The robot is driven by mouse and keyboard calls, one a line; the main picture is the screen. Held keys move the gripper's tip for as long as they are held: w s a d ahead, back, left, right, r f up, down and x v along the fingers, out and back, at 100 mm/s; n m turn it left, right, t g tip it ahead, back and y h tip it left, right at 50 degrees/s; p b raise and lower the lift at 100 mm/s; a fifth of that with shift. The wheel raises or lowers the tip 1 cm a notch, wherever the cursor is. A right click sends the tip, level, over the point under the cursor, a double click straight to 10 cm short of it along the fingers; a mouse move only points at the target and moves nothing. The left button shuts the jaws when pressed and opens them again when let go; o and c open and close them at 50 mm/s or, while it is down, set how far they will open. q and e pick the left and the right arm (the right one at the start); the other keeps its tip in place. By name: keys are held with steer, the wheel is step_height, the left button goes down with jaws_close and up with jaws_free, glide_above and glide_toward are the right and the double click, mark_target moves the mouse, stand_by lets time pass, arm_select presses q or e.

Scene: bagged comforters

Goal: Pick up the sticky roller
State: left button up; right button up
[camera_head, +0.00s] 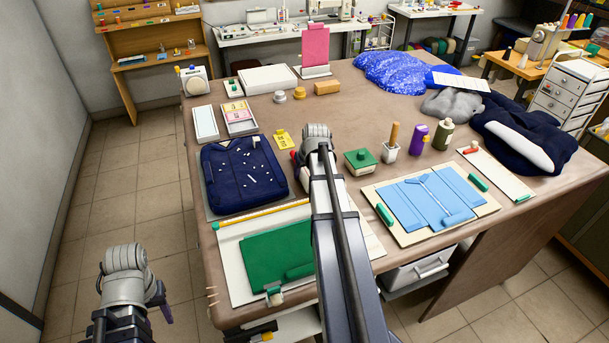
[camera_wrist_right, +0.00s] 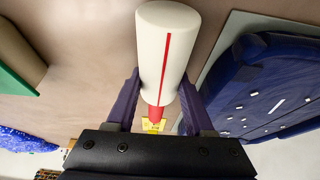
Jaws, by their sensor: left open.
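The sticky roller (camera_wrist_right: 165,45) is a white cylinder with a red stripe and a red handle end, large in the right wrist view. My right gripper (camera_wrist_right: 160,84) has its purple fingers on both sides of the roller's lower end. I cannot tell whether they press on it or whether it is clear of the table. In the head view my right arm covers most of this spot, and only a red bit of the roller (camera_head: 295,157) shows beside the wrist. My left gripper (camera_head: 163,312) is open and off the table's left edge, its fingers mostly hidden by the wrist.
A folded navy garment (camera_head: 238,180) lies left of the right gripper. A green box (camera_head: 361,160), a white cup (camera_head: 391,150) and bottles stand to the right. A yellow tag (camera_head: 283,140) lies close behind. A green cloth on a board (camera_head: 270,258) is in front.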

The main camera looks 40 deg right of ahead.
mark_target(304, 169)
jaws_close()
steer(key=shift+r, duration=0.1)
stand_by(0.4)
step_height(304, 169, up, 10)
steer(key=p, duration=1)
